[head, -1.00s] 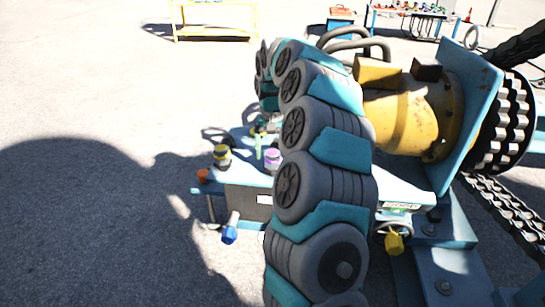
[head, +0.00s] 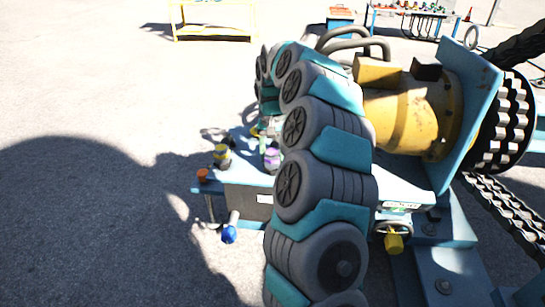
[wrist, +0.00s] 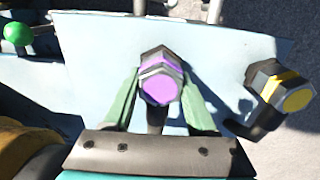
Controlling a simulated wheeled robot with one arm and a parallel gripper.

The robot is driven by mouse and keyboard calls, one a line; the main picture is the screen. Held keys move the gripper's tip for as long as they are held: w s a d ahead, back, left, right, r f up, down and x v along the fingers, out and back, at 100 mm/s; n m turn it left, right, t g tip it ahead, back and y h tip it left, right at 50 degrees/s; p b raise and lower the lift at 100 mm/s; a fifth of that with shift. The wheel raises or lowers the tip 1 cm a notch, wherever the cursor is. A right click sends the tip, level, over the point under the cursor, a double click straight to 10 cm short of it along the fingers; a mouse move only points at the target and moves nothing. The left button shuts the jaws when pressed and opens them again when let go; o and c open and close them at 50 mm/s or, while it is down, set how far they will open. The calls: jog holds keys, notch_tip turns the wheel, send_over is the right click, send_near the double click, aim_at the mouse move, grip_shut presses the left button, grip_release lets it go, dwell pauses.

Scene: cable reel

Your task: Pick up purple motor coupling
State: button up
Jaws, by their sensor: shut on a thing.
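The purple motor coupling (wrist: 161,84) is a purple-faced, dark-edged hexagonal fitting. It is centred in the wrist view, above the pale blue panel, with a dark stem below it. In the head view the coupling (head: 272,159) stands on the blue bench, just left of my arm. My gripper (wrist: 160,77) has its two green fingers on either side of the coupling, shut on it. In the head view the gripper (head: 266,141) is small and partly hidden by my arm and the coupling.
A yellow-faced coupling (wrist: 297,96) stands close to the right in the wrist view; it also shows in the head view (head: 221,154). A green knob (wrist: 18,33) is at upper left. An orange knob (head: 202,175) and a blue-ended handle (head: 229,234) are at the bench front. A yellow motor (head: 405,120) stands right.

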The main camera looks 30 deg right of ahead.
grip_shut()
jog(key=shift+r, duration=0.2)
